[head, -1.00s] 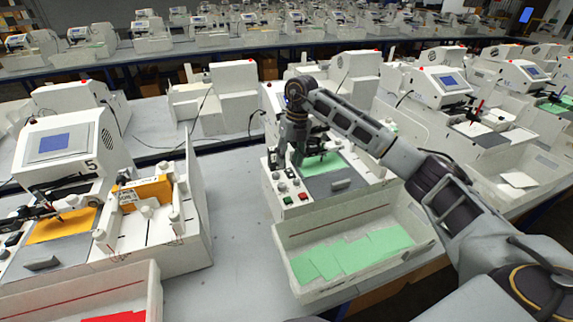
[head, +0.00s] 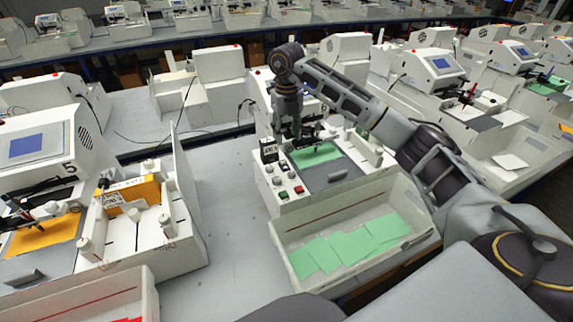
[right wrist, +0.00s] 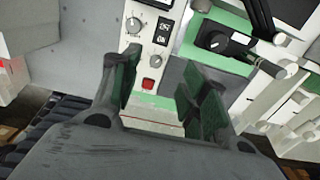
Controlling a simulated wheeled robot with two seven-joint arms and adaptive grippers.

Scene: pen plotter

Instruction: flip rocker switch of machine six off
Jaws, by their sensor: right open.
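The white plotter (head: 351,181) in the middle, with green sheets, is probably machine six; my right arm hides most of its upper part and its label. Its front control panel (head: 280,181) carries knobs and red and green buttons. In the right wrist view a black rectangular piece with white marks (right wrist: 164,28), seemingly the rocker switch, sits beside a round knob (right wrist: 133,25), above a red button (right wrist: 148,84). My right gripper (head: 290,135) hangs over the panel, pointing down. In the right wrist view its fingers (right wrist: 164,92) are apart, with nothing between them. My left gripper is out of view.
A tray (head: 285,247) with green sheets stands in front of the middle plotter. Plotter 5 (head: 80,150), with orange sheets, stands at left, with bare table (head: 228,190) between. More plotters stand behind and at right (head: 435,66).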

